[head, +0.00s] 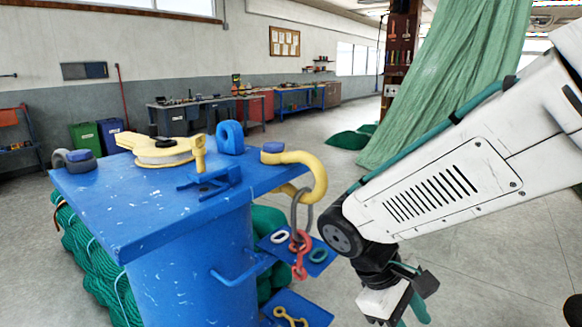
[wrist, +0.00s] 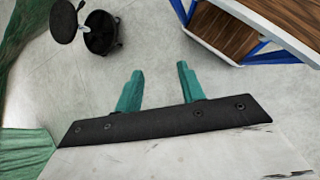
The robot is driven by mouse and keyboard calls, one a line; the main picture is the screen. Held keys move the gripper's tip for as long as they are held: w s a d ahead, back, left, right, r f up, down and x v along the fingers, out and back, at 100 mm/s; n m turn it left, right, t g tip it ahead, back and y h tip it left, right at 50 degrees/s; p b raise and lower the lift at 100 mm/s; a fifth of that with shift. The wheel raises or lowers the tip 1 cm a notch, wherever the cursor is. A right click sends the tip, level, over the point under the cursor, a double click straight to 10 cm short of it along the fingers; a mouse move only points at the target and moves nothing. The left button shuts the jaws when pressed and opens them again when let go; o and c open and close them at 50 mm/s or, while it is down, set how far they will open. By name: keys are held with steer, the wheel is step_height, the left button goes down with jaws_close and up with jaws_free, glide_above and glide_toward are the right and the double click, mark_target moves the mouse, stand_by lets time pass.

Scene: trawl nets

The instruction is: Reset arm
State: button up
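My arm reaches in from the right of the head view, white with a dark joint, and bends down at its end. My gripper (wrist: 158,88) shows in the wrist view as two teal fingers standing well apart, with bare floor between them. It holds nothing. In the head view my gripper (head: 412,312) hangs low, right of the blue stand, partly cut off by the bottom edge. It is apart from the blue stand (head: 190,270) and its hanging shackle and chain (head: 302,245).
The stand's blue top (head: 110,205) carries a yellow block (head: 160,150) and shackles. Green rope (head: 85,250) lies beside it. A green net (head: 450,80) hangs behind my arm. The wrist view shows a black stool (wrist: 103,35) and a wood-topped bench (wrist: 240,28). Open floor lies between.

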steer(key=s+d+r+m+t+y, duration=0.3)
steer(key=s+d+r+m+y, duration=0.3)
steer(key=s+d+r+m, duration=0.1)
steer(key=shift+s+r+m+t, duration=0.4)
steer(key=shift+s+r+m, duration=0.45)
steer(key=shift+s, duration=0.35)
